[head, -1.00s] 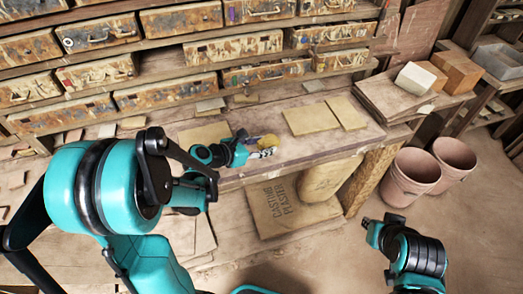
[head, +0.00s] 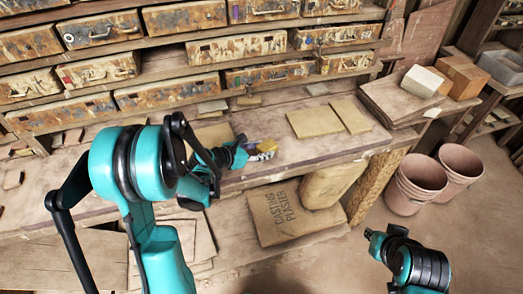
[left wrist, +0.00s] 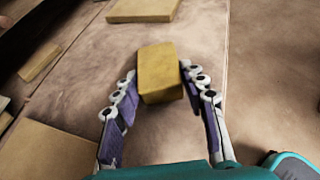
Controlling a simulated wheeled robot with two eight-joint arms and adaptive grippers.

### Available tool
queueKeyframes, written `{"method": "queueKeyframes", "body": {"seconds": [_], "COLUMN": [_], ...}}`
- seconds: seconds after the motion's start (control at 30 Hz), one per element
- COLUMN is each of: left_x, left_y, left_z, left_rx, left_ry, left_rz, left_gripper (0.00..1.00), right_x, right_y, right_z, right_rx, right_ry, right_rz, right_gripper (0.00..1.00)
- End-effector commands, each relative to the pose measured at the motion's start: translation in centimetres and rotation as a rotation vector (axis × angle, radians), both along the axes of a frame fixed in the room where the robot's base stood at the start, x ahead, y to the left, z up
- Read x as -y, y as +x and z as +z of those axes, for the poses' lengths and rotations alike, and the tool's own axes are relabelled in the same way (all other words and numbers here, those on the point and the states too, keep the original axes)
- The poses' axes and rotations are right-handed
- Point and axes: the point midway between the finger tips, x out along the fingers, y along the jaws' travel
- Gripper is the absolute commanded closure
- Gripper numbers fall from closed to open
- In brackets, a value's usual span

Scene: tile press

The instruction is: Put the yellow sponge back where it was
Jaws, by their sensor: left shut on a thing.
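The yellow sponge (left wrist: 160,72) is a small block held between the fingertips of my left gripper (left wrist: 158,88) in the left wrist view. In the head view, the sponge (head: 269,144) shows as a small yellow patch, partly hidden by the left gripper (head: 264,152). The gripper is shut on it, over the front part of the workbench (head: 292,154). I cannot tell whether the sponge touches the bench top. My right gripper (head: 374,236) is low at the right, away from the bench, and its fingers are too unclear to judge.
Tan boards (head: 314,122) lie on the bench right of the left gripper; another flat board (left wrist: 50,150) is near it in the wrist view. Drawers (head: 167,92) line the back.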

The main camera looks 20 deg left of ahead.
Motion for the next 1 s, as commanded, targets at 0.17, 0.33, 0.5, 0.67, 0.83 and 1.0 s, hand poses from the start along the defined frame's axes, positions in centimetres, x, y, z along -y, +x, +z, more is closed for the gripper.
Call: {"method": "queueKeyframes", "body": {"seconds": [0.17, 0.33, 0.5, 0.67, 0.83, 1.0], "left_x": [0.0, 0.0, 0.0, -1.0, -2.9, -4.7], "left_y": [0.0, 0.0, 0.0, -1.3, -4.2, -6.9], "left_z": [-0.2, -0.2, 0.0, 1.0, 2.8, 4.3], "left_rx": [0.0, 0.0, 0.0, -0.001, -0.001, -0.001], "left_ry": [0.0, 0.0, 0.0, 0.0, -0.001, 0.0], "left_rz": [0.0, 0.0, 0.0, 0.004, 0.005, 0.004], "left_gripper": [0.37, 0.37, 0.37, 0.37, 0.37, 0.37], "right_x": [0.0, 0.0, 0.0, 0.0, 0.0, 0.0], "right_y": [0.0, 0.0, 0.0, 0.0, 0.0, 0.0], "right_z": [-0.3, -0.3, 0.0, 0.7, 1.8, 2.7], "right_rx": [0.0, 0.0, 0.0, 0.0, 0.0, 0.0], "right_ry": [0.0, 0.0, 0.0, 0.0, 0.0, 0.0], "right_rz": [0.0, 0.0, 0.0, 0.0, 0.0, 0.0], "right_gripper": [0.84, 0.84, 0.84, 0.84, 0.84, 0.84]}}
